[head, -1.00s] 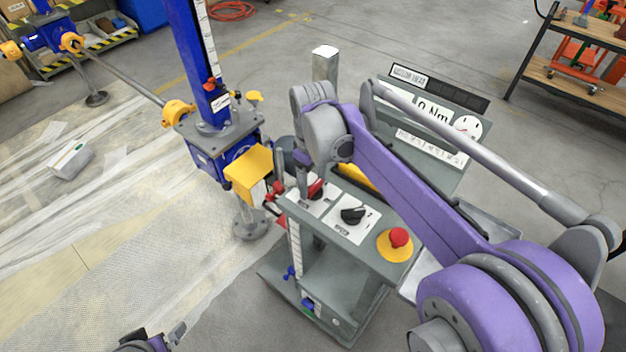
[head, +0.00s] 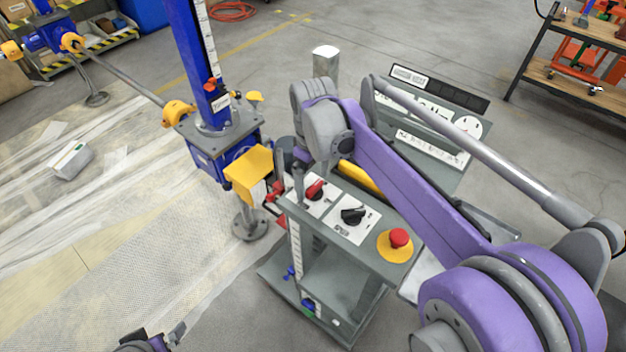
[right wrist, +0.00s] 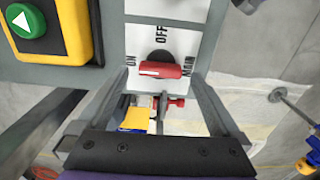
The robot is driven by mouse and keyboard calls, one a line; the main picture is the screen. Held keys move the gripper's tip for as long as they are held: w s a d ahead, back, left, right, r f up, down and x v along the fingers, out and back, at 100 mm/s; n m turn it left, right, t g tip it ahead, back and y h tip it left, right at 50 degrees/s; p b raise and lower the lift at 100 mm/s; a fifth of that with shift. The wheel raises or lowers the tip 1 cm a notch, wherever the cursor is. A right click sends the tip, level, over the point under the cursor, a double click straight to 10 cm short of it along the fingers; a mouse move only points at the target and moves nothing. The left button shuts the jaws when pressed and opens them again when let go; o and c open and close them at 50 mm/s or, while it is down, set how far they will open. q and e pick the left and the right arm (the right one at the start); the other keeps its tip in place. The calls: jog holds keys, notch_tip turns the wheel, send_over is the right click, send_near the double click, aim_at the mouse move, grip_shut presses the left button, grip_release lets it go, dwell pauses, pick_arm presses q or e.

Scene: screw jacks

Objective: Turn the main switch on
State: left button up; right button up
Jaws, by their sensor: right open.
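The main switch (head: 315,190) is a red knob on a white plate on the grey control cart, beside a black knob (head: 352,215). In the right wrist view the red knob (right wrist: 160,70) lies crosswise, its white mark at the end towards the ON label; OFF and MAIN are also printed around it. My right gripper (right wrist: 158,82) is open, with one finger on each side of the knob; I cannot tell whether either touches it. In the head view this gripper (head: 289,180) is partly hidden by its own arm. My left gripper (head: 172,336) shows only partly at the bottom edge.
A red emergency button (head: 399,238) on a yellow base sits at the cart's near corner. A green button (right wrist: 28,20) in a yellow-black box is close to the left of my right gripper. A blue screw jack (head: 225,150) with a yellow box stands left of the cart.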

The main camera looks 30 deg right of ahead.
aim_at(313, 185)
notch_tip(313, 185, up, 10)
dwell(0.3)
jog(key=shift+f, duration=0.1)
dwell(0.4)
